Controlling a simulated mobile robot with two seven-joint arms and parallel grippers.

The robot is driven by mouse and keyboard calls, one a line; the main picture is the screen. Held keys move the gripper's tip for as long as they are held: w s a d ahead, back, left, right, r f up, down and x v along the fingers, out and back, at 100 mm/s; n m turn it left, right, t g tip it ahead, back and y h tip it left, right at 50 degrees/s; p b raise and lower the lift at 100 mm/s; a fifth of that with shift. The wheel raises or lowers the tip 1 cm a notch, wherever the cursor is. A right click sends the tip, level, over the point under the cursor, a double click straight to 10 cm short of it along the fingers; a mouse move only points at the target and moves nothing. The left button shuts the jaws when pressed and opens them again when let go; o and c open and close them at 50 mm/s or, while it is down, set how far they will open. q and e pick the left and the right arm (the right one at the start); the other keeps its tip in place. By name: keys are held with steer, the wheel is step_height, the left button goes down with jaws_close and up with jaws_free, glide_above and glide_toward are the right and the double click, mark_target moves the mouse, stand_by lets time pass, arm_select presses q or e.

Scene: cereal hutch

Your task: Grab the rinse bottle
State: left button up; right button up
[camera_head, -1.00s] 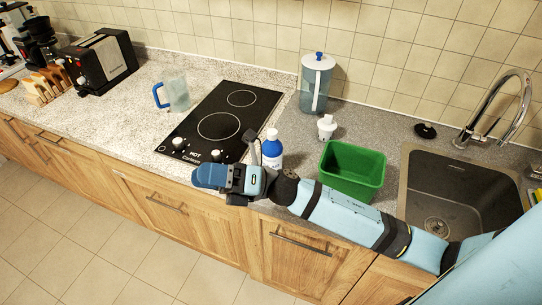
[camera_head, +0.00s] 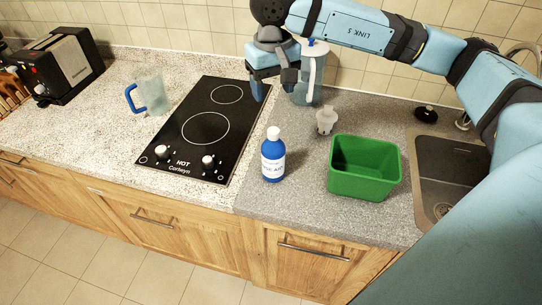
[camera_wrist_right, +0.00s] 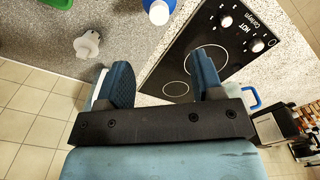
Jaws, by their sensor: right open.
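The rinse bottle (camera_head: 273,160) is blue with a white cap and a white label. It stands upright on the grey counter, just right of the hob. Its top shows at the upper edge of the right wrist view (camera_wrist_right: 158,10). My right gripper (camera_head: 274,87) is open and empty, pointing down behind the bottle and apart from it, by the hob's back right corner. Its two blue fingers are spread in the right wrist view (camera_wrist_right: 165,78). My left gripper is not in view.
A green bin (camera_head: 365,190) stands right of the bottle. A small white object (camera_head: 326,122) and a lidded pitcher (camera_head: 310,88) stand behind; my right arm partly covers the pitcher. Left is the black hob (camera_head: 175,135), then a blue-handled jug (camera_head: 152,95). The sink (camera_head: 440,170) is at right.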

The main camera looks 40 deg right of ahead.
glide_above(273, 130)
step_height(273, 130, down, 7)
steer(key=shift+f+p, duration=0.1)
steer(key=shift+p, duration=0.35)
step_height(273, 130, down, 5)
steer(key=shift+s+r+p, duration=0.1)
steer(key=shift+r+p, duration=0.1)
steer(key=shift+p, duration=0.6)
steer(key=shift+f, duration=0.45)
jaws_close()
